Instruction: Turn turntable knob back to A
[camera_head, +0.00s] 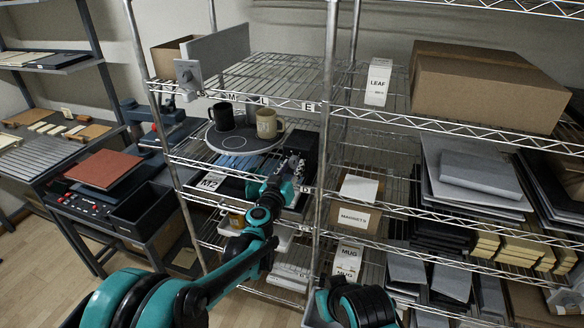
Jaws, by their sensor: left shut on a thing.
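The round grey turntable (232,140) sits on the wire shelf left of centre. A black mug (222,116) stands on its left part and a beige mug (267,123) on its right part. My left gripper (293,164) reaches up to the right front of the turntable, beside a dark box-like part. It is shut on what appears to be the turntable knob. The gripper hides the knob, and I cannot read its pointer or any letter A. Part of my right arm shows at the bottom centre; its gripper does not show.
Shelf posts and wire edges stand close around my left arm. A tray marked M2 (213,182) lies below the turntable. To the right are a MAGNETS box (352,216), a LEAF box (378,82) and a large cardboard box (485,86). A workbench stands at left.

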